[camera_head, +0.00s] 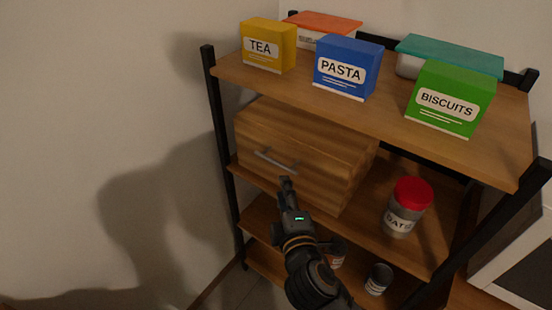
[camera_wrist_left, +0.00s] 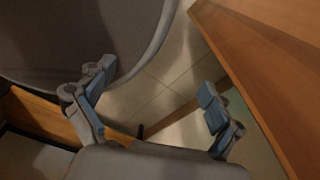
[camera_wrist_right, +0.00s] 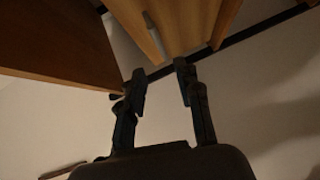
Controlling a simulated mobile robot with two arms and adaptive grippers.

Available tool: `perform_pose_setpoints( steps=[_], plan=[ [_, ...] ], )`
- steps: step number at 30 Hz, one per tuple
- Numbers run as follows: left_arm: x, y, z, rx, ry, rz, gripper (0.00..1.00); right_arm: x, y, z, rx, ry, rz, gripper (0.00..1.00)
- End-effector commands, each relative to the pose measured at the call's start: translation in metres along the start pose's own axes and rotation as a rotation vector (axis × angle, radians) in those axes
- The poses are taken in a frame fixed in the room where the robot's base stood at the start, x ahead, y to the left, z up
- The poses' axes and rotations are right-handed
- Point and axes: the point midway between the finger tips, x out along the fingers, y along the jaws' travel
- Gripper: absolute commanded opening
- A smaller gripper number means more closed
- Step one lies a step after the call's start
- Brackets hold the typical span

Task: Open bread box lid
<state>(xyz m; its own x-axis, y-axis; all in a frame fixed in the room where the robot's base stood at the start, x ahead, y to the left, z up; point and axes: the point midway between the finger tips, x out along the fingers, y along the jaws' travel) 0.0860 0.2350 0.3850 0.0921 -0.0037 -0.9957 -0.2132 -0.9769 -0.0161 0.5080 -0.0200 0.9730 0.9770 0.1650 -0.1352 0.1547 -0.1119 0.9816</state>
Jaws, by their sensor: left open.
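The wooden bread box (camera_head: 315,165) sits on the second shelf in the head view, its front lid closed and carrying a grey bar handle (camera_head: 276,160). My right gripper (camera_head: 285,183) is just in front of the lid, slightly below the handle. In the right wrist view the handle (camera_wrist_right: 154,38) appears ahead of my right gripper (camera_wrist_right: 160,70), whose fingers are apart with nothing between them. My left gripper (camera_wrist_left: 152,100) is open and empty in the left wrist view, away from the bread box; it is not in the head view.
The top shelf (camera_head: 395,115) holds a yellow tea box (camera_head: 268,46), a blue pasta box (camera_head: 346,68), a green biscuits box (camera_head: 450,100) and lidded containers. A red-lidded jar (camera_head: 405,208) stands right of the bread box. A black post (camera_head: 221,140) rises at its left.

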Motion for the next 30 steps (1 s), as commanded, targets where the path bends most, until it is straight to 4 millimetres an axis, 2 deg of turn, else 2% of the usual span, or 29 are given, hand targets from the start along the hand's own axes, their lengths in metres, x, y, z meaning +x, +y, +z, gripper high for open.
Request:
perform_pose_setpoints(
  steps=[9,15,21,30],
  plan=[
    [-0.009,0.0,-0.001,0.0,0.0,0.0,0.92,0.07,0.001,0.001,0.001,-0.002,-0.001,0.34],
    [-0.011,0.0,-0.001,0.0,0.0,0.0,0.92,0.1,0.0,0.001,0.001,-0.002,-0.002,0.34],
    [-0.011,0.0,-0.002,0.0,0.0,0.0,0.92,0.113,-0.001,0.0,0.004,-0.001,-0.002,0.34],
    [-0.011,0.0,-0.002,0.0,0.0,0.0,0.92,0.115,-0.001,0.001,0.004,-0.001,-0.003,0.34]
  ],
)
